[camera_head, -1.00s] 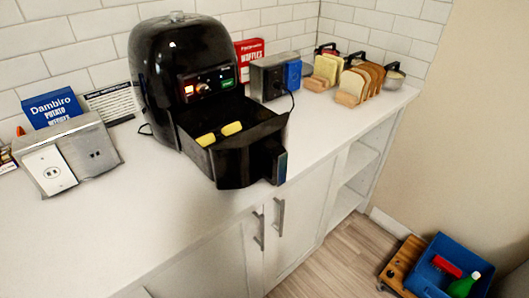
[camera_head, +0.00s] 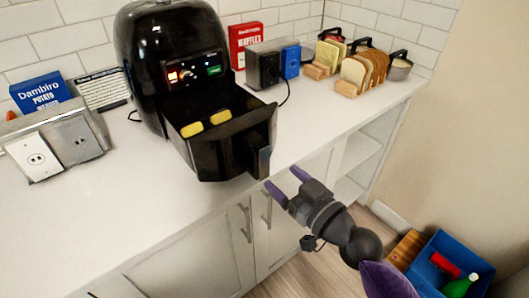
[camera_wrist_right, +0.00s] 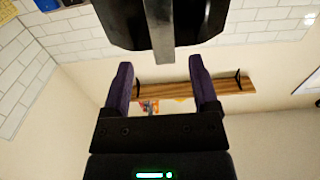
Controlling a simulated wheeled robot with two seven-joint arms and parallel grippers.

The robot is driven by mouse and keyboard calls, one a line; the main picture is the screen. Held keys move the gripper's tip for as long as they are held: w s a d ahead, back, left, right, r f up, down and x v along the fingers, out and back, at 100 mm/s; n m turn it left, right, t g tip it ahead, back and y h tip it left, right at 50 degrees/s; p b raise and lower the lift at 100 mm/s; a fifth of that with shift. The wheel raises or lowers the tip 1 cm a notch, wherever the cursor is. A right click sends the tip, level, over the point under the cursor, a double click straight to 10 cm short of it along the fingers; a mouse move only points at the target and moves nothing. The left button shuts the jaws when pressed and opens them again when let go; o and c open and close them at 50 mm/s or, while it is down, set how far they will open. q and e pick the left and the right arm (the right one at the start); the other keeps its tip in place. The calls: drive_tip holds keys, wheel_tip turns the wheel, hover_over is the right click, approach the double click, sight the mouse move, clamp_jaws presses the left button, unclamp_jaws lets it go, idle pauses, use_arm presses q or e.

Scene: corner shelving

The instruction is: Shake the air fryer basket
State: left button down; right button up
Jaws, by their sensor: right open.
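The black air fryer (camera_head: 172,62) stands on the white counter, with its lit panel facing the room. Its basket (camera_head: 222,132) is pulled out at the front, and two yellow pieces (camera_head: 206,123) lie inside. The basket's handle (camera_head: 258,152) juts out at the basket's front right. My right gripper (camera_head: 286,182) is open and empty, just below and right of the handle, apart from it. In the right wrist view, the handle (camera_wrist_right: 158,30) hangs above and between the open purple fingers (camera_wrist_right: 159,78). My left gripper is not in view.
The counter (camera_head: 150,205) is clear left of the basket. Toast racks (camera_head: 362,75) and a metal outlet box (camera_head: 262,66) stand at the back right. Another outlet box (camera_head: 75,135) is at left. A blue crate (camera_head: 452,262) sits on the floor at lower right.

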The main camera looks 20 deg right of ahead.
sight(264, 163)
drive_tip(key=x, duration=0.9)
drive_tip(key=shift+a+f, duration=0.1)
clamp_jaws()
idle(1.0)
